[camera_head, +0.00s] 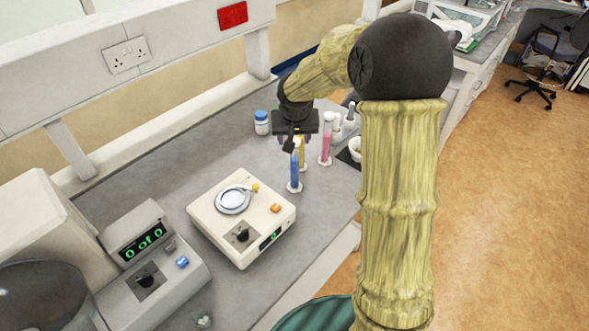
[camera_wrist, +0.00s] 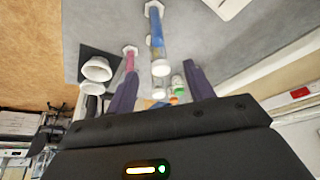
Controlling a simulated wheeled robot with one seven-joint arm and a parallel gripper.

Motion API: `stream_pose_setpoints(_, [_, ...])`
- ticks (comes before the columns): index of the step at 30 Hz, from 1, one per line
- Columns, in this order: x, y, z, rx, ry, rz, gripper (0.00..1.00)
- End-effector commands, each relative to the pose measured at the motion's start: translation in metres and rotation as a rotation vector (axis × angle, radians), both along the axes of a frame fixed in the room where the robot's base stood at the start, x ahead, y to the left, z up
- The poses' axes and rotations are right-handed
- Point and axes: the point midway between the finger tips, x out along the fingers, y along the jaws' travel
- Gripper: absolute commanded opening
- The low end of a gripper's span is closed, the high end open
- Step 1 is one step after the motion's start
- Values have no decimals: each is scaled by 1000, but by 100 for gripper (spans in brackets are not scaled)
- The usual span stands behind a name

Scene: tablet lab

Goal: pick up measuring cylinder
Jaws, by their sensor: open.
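Several slim measuring cylinders stand upright on the grey bench. The blue one (camera_head: 295,173) is nearest in the head view, a yellow one (camera_head: 302,152) is just behind it, and a pink one (camera_head: 326,146) is to the right. My gripper (camera_head: 291,143) is at the top of the blue and yellow cylinders and partly hides them. In the wrist view my gripper (camera_wrist: 160,72) is open, with blue liquid (camera_wrist: 157,30) and white rims between its fingers. The pink cylinder (camera_wrist: 130,60) is close to the left finger there. I cannot tell whether a finger touches it.
A cream instrument (camera_head: 240,220) with a round plate stands in front of the cylinders. A blue-capped bottle (camera_head: 262,123) is behind, and a white mortar (camera_head: 355,147) is at right. Clear bench lies left of the cylinders.

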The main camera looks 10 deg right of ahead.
Motion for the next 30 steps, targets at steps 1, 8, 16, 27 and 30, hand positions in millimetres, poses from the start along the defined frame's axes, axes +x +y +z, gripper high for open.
stream_pose_setpoints(1, [3, 0, -7, 0, 4, 1, 53])
stream_pose_setpoints(8, [17, -2, -42, 1, 3, 2, 53])
stream_pose_setpoints(16, [26, -4, -62, 0, -1, 1, 53])
stream_pose_setpoints(27, [29, -5, -66, 0, 0, -1, 53])
stream_pose_setpoints(30, [33, -8, -73, -1, 3, 1, 53])
